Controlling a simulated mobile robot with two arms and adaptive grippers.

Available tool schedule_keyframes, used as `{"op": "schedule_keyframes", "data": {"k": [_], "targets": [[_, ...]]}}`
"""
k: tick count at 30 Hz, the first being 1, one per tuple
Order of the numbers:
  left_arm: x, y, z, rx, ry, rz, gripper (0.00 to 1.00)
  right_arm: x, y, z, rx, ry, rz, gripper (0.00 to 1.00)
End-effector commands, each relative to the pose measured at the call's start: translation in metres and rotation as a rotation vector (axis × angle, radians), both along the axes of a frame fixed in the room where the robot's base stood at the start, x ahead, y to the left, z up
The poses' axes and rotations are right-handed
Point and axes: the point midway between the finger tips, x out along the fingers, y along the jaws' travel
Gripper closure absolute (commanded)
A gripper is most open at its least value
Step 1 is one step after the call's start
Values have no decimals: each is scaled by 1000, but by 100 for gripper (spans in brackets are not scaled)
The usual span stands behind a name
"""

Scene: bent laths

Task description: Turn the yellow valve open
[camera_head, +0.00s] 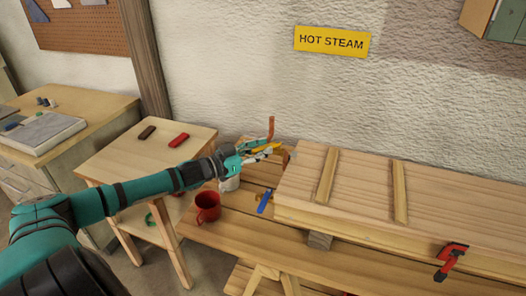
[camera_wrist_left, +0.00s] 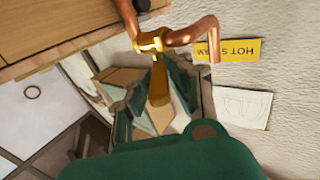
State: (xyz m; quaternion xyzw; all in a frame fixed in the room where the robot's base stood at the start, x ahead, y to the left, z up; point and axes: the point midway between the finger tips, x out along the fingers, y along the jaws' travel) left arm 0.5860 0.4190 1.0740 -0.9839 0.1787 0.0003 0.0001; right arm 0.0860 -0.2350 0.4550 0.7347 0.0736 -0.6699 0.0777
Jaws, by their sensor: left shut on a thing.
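The yellow valve handle (camera_wrist_left: 160,85) hangs from a brass valve body (camera_wrist_left: 150,42) on a bent copper pipe (camera_wrist_left: 192,32) in the left wrist view. In the head view the pipe (camera_head: 271,128) rises at the left end of the wooden box, and the yellow handle (camera_head: 262,149) shows only partly among my fingers. My left gripper (camera_head: 259,151) has come in from the left and is shut on the handle. In the left wrist view its teal fingers (camera_wrist_left: 158,90) stand on both sides of the handle. My right gripper is not in view.
A red mug (camera_head: 207,209) stands on the bench (camera_head: 235,232) below my left forearm. The long wooden box (camera_head: 365,190) fills the right side, with a red clamp (camera_head: 450,259) at its front. A small side table (camera_head: 130,160) stands left. A "HOT STEAM" sign (camera_head: 331,41) hangs above.

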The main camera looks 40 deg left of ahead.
Motion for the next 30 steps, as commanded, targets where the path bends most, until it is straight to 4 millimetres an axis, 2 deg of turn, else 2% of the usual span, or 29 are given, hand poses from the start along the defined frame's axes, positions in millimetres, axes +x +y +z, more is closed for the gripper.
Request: {"op": "schedule_keyframes", "data": {"k": [9, 10, 15, 24, 30], "targets": [[0, 0, 1, -1, -2, 1, 100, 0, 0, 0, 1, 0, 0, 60], [0, 0, 1, -1, -2, 1, 78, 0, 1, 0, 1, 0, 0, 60], [0, 0, 1, 0, -1, 1, 60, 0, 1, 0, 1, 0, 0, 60], [-1, 1, 0, -1, 1, 1, 60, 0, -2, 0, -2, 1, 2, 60], [-14, 6, -2, 0, 4, 2, 60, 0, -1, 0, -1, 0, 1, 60]]}}
